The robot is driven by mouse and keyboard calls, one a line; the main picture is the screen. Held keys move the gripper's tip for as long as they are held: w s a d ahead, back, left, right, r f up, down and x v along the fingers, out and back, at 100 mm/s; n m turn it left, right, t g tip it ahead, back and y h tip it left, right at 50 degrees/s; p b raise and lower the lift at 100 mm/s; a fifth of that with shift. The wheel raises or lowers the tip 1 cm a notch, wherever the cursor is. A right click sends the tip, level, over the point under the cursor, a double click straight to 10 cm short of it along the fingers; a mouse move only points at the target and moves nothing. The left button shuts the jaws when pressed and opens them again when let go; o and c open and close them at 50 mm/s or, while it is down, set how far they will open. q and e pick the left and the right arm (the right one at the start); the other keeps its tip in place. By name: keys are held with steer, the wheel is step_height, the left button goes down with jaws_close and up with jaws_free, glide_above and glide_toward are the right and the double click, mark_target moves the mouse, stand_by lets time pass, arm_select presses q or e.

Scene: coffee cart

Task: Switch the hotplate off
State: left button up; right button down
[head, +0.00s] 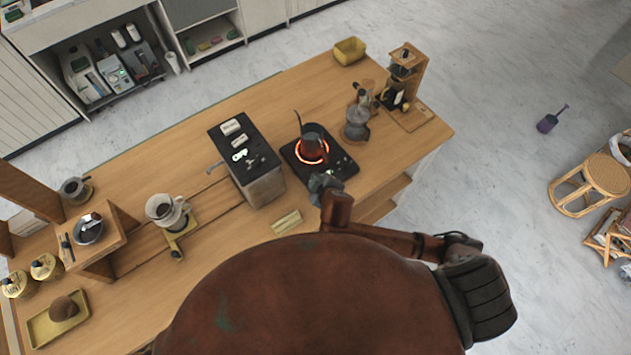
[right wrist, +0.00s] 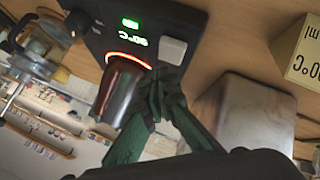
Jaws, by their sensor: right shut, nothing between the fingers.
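The black hotplate (head: 338,168) stands on the wooden counter, with an orange-red glowing ring under a dark gooseneck kettle (head: 311,145). In the right wrist view the hotplate (right wrist: 92,38) appears upside down, with a lit green display (right wrist: 130,23), white "90°C" lettering and a pale square button (right wrist: 172,50). The kettle (right wrist: 113,97) is beside my fingers there. My right gripper (head: 322,184) is at the hotplate's near edge. Its green fingertips (right wrist: 163,82) are together and empty, close to the button; I cannot tell whether they touch it. My left gripper is not in view.
A black-topped metal box (head: 262,187) stands left of the hotplate. A small yellowish sign (head: 286,222) lies in front. A dripper (head: 165,209) stands farther left.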

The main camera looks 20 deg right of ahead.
steer(key=shift+f, duration=0.15)
stand_by(0.4)
steer(key=shift+f, duration=0.25)
steer(key=shift+f, duration=0.6)
stand_by(0.7)
steer(key=shift+r+p, duration=1)
steer(key=shift+p, duration=0.3)
step_height(320, 180, up, 6)
steer(key=p, duration=0.7)
